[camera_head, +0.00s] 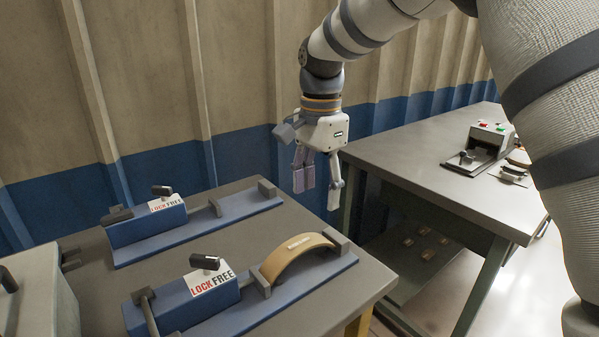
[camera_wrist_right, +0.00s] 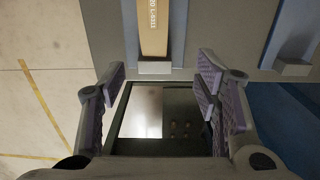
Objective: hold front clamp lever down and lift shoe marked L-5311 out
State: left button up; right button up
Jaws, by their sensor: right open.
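The front clamp fixture (camera_head: 304,306) is a blue base on the grey table. A tan curved shoe (camera_head: 297,250) sits in it between grey stops; its head-view marking is too small to read. In the right wrist view the shoe (camera_wrist_right: 153,25) shows a marking ending in L-5311. The black-knobbed front lever (camera_head: 205,262) stands by a LOCK FREE plate; I cannot tell its setting. My right gripper (camera_head: 318,194) is open and empty, above and beyond the table's right end. In its wrist view the fingers (camera_wrist_right: 162,78) are spread, with the shoe ahead and apart. My left gripper is not in view.
A back fixture (camera_head: 235,207) with its own lever (camera_head: 162,190) holds no shoe. A grey box (camera_head: 40,300) stands at the left. A second table (camera_head: 420,160) at the right carries a grey device (camera_head: 492,138). A gap separates the tables.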

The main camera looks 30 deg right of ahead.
aim_at(319, 237)
jog(key=f, duration=0.1)
jog(key=s+f, duration=0.1)
jog(key=f, duration=0.1)
jog(key=shift+s+f, duration=0.25)
jog(key=shift+f, duration=0.1)
jog(key=f, duration=0.7)
jog(key=shift+w+f, duration=0.2)
jog(key=shift+f, duration=0.1)
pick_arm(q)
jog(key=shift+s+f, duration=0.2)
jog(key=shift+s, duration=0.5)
